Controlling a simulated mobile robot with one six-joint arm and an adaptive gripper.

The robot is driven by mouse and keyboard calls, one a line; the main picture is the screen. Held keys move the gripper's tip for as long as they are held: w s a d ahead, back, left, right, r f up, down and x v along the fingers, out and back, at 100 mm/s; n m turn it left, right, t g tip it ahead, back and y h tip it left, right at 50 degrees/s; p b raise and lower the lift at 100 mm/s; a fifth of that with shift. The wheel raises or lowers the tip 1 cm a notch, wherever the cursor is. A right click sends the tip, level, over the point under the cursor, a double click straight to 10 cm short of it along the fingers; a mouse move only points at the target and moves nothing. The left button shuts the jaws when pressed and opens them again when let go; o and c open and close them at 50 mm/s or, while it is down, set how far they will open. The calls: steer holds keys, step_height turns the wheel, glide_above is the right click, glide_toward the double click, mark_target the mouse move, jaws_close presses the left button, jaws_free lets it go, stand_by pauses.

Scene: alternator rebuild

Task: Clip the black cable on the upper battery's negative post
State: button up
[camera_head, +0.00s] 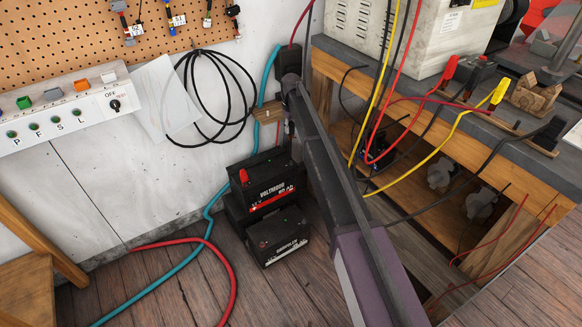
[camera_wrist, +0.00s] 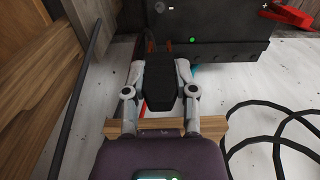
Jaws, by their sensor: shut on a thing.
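My gripper (camera_wrist: 160,69) is shut on a black clip (camera_wrist: 162,92), which sits between its two grey fingers in the wrist view. The upper battery (camera_wrist: 222,38) is a black box at the top of that view, beyond the clip. A small round negative post (camera_wrist: 158,7) shows beside its minus mark, apart from the clip. A red clip (camera_wrist: 288,14) is by the plus mark. In the head view, the upper battery (camera_head: 272,190) stands on the floor side by the wall, with a red clip (camera_head: 243,176) on it.
A lower battery (camera_head: 280,238) stands below and in front of the upper one. The workbench (camera_head: 420,110) with hanging cables is at right.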

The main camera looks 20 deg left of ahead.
mark_target(291, 134)
steer(key=shift+f+b, duration=5.2)
steer(key=shift+f, duration=0.35)
steer(key=shift+f, duration=0.15)
steer(key=shift+f+b, duration=1.05)
steer(key=shift+b, duration=0.15)
steer(key=o, duration=0.9)
steer(key=shift+r, duration=0.1)
step_height(291, 134, up, 8)
steer(key=p, duration=0.8)
steer(key=shift+r+p, duration=0.25)
steer(key=shift+p, duration=0.05)
